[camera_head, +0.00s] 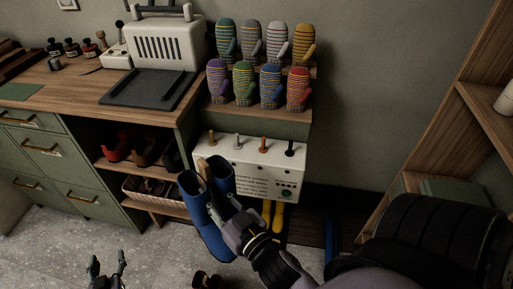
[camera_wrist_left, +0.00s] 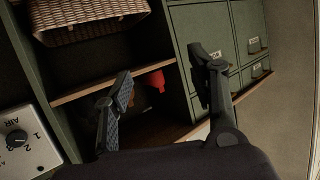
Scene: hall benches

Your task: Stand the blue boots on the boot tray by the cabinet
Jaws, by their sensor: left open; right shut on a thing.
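The blue boots (camera_head: 205,220) are a tall pair, held upright or slightly tilted in front of the cabinet's open shelves. A pale wooden piece shows at their tops. My right gripper (camera_head: 232,208) is shut on the boots at their right side. My left gripper (camera_head: 107,266) is open and empty, low over the floor at the bottom left. In the left wrist view its two fingers (camera_wrist_left: 165,88) are spread with nothing between them. A dark surface (camera_head: 305,232), perhaps the boot tray, lies right of the cabinet, partly hidden by my right arm.
Yellow boots (camera_head: 272,214) stand below the white dryer panel (camera_head: 245,168) with knobs. A narrow blue item (camera_head: 330,238) is to their right. Mittens (camera_head: 270,87) stand above the panel. A wicker basket (camera_head: 155,193) sits on a shelf. Wooden shelving (camera_head: 480,85) stands right. Grey floor (camera_head: 150,250) is open at left.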

